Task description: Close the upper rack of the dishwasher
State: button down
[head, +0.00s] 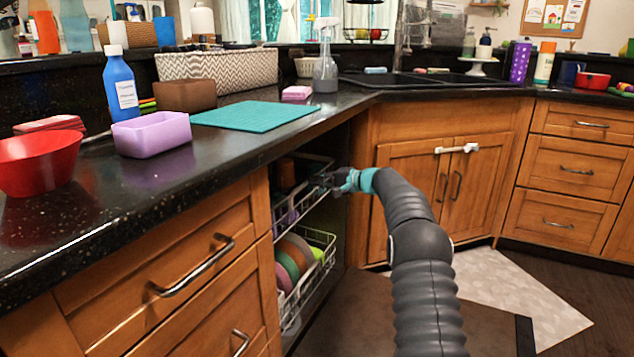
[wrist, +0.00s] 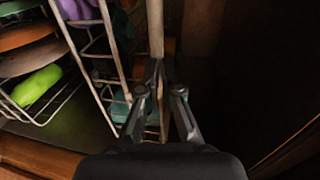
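The upper rack (head: 290,212) of the dishwasher is a white wire rack, pulled partly out of the dark opening under the counter. It holds purple and dark items. In the wrist view the upper rack (wrist: 109,48) shows as pale wires and a thicker front rail. My gripper (head: 328,181) is at the rack's front edge in the head view. In the wrist view my gripper (wrist: 160,68) has its fingertips close together on either side of the rail, apparently pinching it. The exact contact is small and dark.
The lower rack (head: 318,272) is also out, holding several plates and a green item. Drawers (head: 165,290) flank the opening at left, and a cabinet (head: 405,200) stands at right. The counter (head: 185,172) overhangs above. A dark mat (head: 400,315) covers the floor in front.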

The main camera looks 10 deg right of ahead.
jog(key=b+v, duration=0.1)
jog(key=v, duration=1.3)
jog(key=s+d+f+m+g+h, duration=0.1)
jog(key=s+f+g+h, duration=0.15)
jog(key=f, duration=0.85)
jog(key=s+a+f+g+h, duration=0.1)
jog(key=s+f+g+h, duration=0.15)
jog(key=s, duration=0.65)
jog(key=s+a+r+n+h+p, duration=0.1)
jog(key=s+a+r+n+h, duration=0.1)
jog(key=s, duration=1.2)
jog(key=s+a+r+n+t+h+p, duration=0.1)
jog(key=s+a+r+n+h, duration=0.2)
jog(key=s, duration=1.1)
jog(key=s+a+r+n+h+p, duration=0.1)
jog(key=s+a+r+n+h, duration=0.2)
jog(key=s, duration=1.2)
notch_tip(320, 180, up, 4)
jog(key=shift+a+f+t, duration=0.1)
jog(key=shift+a+t, duration=0.2)
